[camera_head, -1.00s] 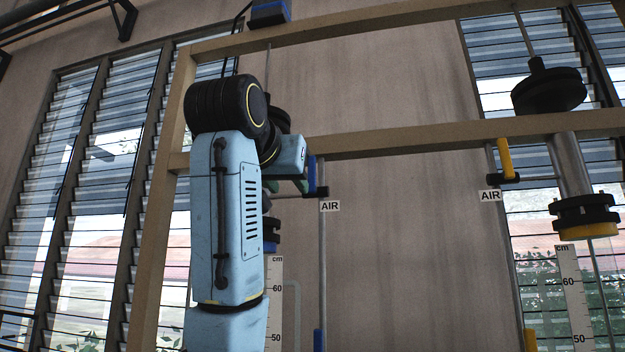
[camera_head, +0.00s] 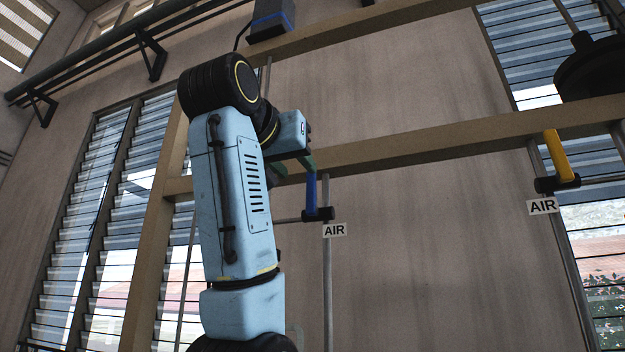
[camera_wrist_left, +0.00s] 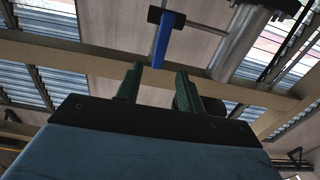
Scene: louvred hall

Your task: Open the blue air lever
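The blue air lever (camera_head: 311,193) stands upright on its black valve (camera_head: 318,214), above an AIR label, in the head view. In the left wrist view the blue lever (camera_wrist_left: 162,40) hangs from the valve towards my fingers. My left gripper (camera_head: 292,166) is beside the lever's upper end in the head view, partly hidden by its own wrist. Its two green fingers (camera_wrist_left: 158,84) are apart with nothing between them. The lever's free end shows just beyond the fingertips, in line with the gap. Contact cannot be made out. My right gripper is not in view.
A yellow lever (camera_head: 561,156) with its own AIR label (camera_head: 542,206) is on the right. A wooden crossbeam (camera_head: 430,139) runs just behind the blue lever. A vertical pipe (camera_head: 327,275) descends below its valve. The wall between the levers is clear.

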